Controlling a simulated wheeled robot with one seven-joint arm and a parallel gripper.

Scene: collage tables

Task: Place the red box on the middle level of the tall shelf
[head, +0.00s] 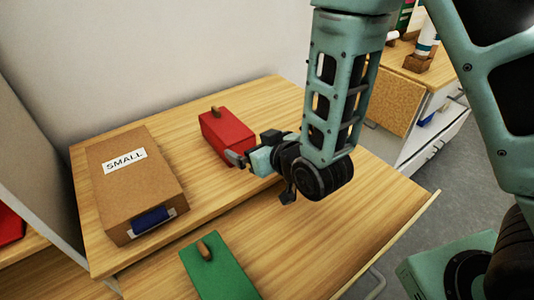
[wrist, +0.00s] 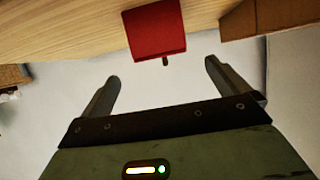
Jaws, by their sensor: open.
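The red box (head: 226,136) with a small brown handle on top sits on the raised back part of the wooden table. My gripper (head: 238,158) is at its front right side in the head view; I cannot tell there whether it touches the box. In the wrist view the red box (wrist: 156,30) lies beyond the fingertips, roughly between their lines, and the open fingers (wrist: 162,78) have nothing between them. The tall shelf cannot be made out for certain in either view.
A brown cardboard box labelled SMALL (head: 135,185) stands left of the red box. A green box (head: 218,272) with a handle sits on the lower front level. Another red thing (head: 9,226) shows at the far left edge. A wooden cabinet (head: 398,92) stands at the back right.

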